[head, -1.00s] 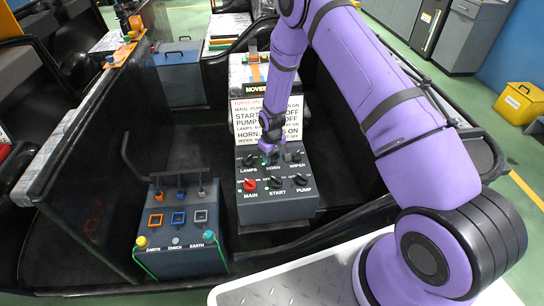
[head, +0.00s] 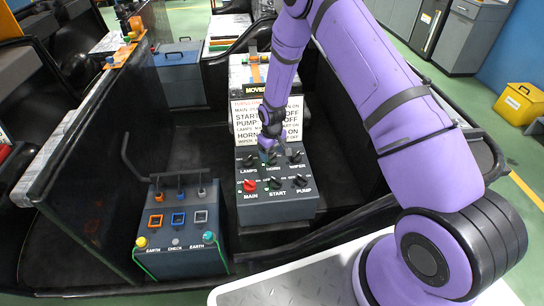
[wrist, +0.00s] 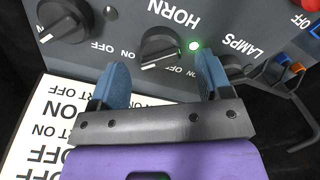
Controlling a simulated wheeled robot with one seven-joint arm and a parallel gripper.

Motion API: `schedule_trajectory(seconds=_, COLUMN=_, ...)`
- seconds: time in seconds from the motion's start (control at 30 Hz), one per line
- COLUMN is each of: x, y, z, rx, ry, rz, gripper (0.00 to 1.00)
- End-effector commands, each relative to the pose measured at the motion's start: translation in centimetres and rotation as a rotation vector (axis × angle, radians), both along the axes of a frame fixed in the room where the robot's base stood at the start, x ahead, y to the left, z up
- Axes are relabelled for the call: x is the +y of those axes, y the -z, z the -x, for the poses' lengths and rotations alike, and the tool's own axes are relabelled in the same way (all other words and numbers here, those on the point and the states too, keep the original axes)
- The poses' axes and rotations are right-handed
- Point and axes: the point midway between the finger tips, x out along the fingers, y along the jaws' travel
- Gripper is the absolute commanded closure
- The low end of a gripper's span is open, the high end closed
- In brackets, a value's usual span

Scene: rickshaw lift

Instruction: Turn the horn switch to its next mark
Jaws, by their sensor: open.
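The horn switch (wrist: 160,47) is a dark round knob with a white pointer line, under the HORN label in the wrist view. Its pointer slants toward the lower left, near an ON mark. A green light beside it is lit. My gripper (wrist: 160,72) is open, with one blue finger on each side of the knob's near edge. I cannot tell whether the fingers touch it. In the head view my gripper (head: 270,154) is over the back row of the grey switch box (head: 280,212), largely hiding the horn switch.
The red main knob (head: 249,185) stands in the front row. A printed instruction board (head: 243,122) rises just behind the box.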

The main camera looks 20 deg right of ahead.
Motion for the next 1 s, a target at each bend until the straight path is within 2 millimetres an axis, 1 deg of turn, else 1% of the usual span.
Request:
schedule_trajectory(seconds=0.03, x=0.0, y=-1.1, z=-0.1, rx=-0.003, ry=0.0, rz=0.0, gripper=0.29)
schedule_trajectory(seconds=0.2, x=0.0, y=-4.3, z=-0.1, rx=-0.003, ry=0.0, rz=-0.001, gripper=0.29)
schedule_trajectory(seconds=0.4, x=0.0, y=-7.0, z=-0.1, rx=-0.002, ry=0.0, rz=-0.001, gripper=0.29)
schedule_trajectory(seconds=0.5, x=0.0, y=-7.8, z=0.0, rx=-0.001, ry=0.0, rz=0.0, gripper=0.29)
schedule_trajectory(seconds=0.6, x=0.0, y=-8.1, z=0.0, rx=0.0, ry=0.0, rz=0.0, gripper=0.29)
schedule_trajectory(seconds=1.0, x=0.0, y=-8.1, z=0.0, rx=0.0, ry=0.0, rz=0.0, gripper=0.29)
